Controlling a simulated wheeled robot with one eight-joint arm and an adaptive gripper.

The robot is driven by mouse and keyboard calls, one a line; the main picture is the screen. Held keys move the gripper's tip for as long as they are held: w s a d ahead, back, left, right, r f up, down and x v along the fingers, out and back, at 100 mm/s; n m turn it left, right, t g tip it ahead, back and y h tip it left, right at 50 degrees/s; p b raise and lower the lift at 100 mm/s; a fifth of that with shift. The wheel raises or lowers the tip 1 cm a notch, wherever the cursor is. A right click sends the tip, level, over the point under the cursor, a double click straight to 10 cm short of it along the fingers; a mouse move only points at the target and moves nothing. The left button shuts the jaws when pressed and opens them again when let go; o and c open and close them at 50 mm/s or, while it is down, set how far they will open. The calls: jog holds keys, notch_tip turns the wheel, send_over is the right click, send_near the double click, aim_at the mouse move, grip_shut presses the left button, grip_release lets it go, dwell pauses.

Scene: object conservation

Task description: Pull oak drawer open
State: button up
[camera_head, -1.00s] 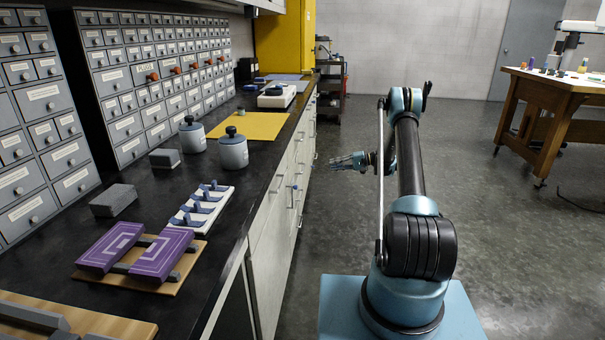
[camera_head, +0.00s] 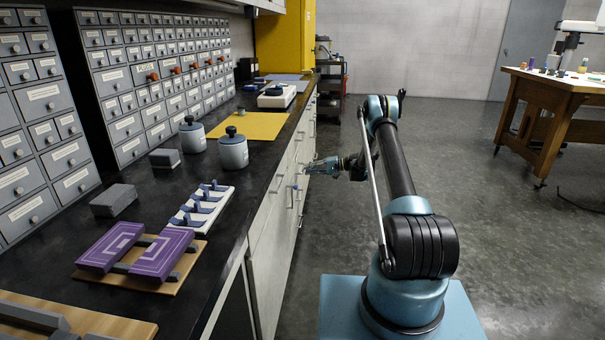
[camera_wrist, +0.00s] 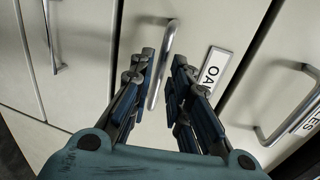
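The drawer with the label "OA…" (camera_wrist: 213,70) is in the wrist view, the end of its label hidden by a finger. Its front looks flush with the cream cabinet face. Its curved metal handle (camera_wrist: 163,62) lies in the picture between my two fingers. My gripper (camera_wrist: 164,58) is open, with a finger on each side of the handle; I cannot tell whether either touches it. In the head view, my gripper (camera_head: 312,168) is close to the cabinet front, below the counter edge.
Another drawer handle (camera_wrist: 285,125), labelled "…LES", is to the right, and one more handle (camera_wrist: 52,40) is at the left. The black counter (camera_head: 220,210) overhangs the cabinet (camera_head: 275,240). The floor (camera_head: 460,150) to the right is clear up to the wooden table (camera_head: 553,90).

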aim_at(303, 170)
jog(key=shift+x, duration=2)
grip_shut()
